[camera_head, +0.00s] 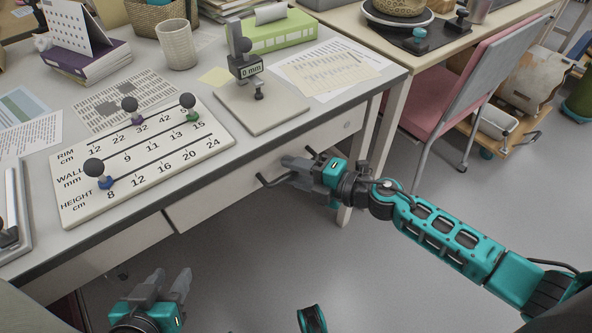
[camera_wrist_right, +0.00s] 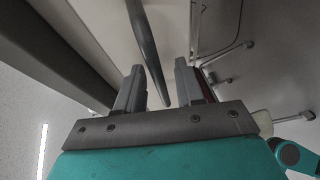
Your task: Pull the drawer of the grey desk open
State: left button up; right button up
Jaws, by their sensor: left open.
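The grey desk (camera_head: 150,205) fills the left of the head view, with a pale drawer front (camera_head: 225,197) under its top. No open gap shows above the drawer front. A dark bar handle (camera_head: 266,182) sticks out from it; it also shows in the right wrist view (camera_wrist_right: 147,45). My right gripper (camera_head: 287,168) is at the handle. In the right wrist view its two fingers (camera_wrist_right: 160,88) stand apart, with the bar running between them and a gap on both sides. My left gripper (camera_head: 169,280) is open and empty, low in front of the desk.
On the desk top are a white scale board (camera_head: 140,150) with several knobs, a gauge stand (camera_head: 262,108), a cup (camera_head: 177,45) and papers. A pink chair (camera_head: 440,105) stands to the right. The floor (camera_head: 300,255) in front of the drawer is mostly clear.

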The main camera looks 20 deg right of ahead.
jog(key=shift+c, duration=0.2)
pick_arm(q)
jog(key=shift+f, duration=0.25)
pick_arm(e)
grip_shut()
pick_arm(q)
jog(key=shift+a, duration=0.1)
